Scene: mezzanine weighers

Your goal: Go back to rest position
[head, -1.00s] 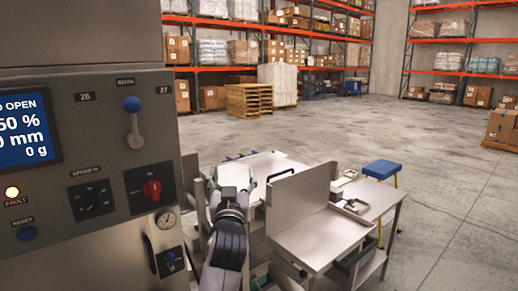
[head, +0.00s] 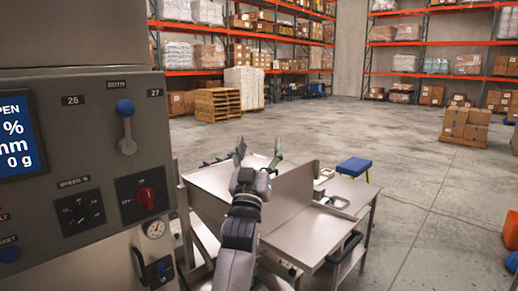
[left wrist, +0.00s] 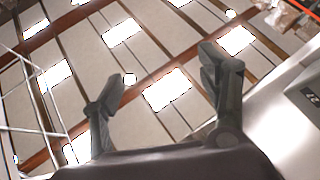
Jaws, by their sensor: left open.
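My left gripper (head: 258,154) is raised in the middle of the head view, fingers spread and pointing up, with nothing between them. In the left wrist view the same gripper (left wrist: 165,85) is open and empty against the ceiling and its bright lights. In the head view it stands in front of the steel worktable (head: 213,182); I cannot tell how high above it. My right gripper is in neither view.
A grey control panel (head: 95,150) with a lever and red knob fills the left side. A blue-topped stool (head: 358,166) stands behind the tables. A wooden pallet stack (head: 217,104) and shelving lie farther back. The floor at right is mostly clear.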

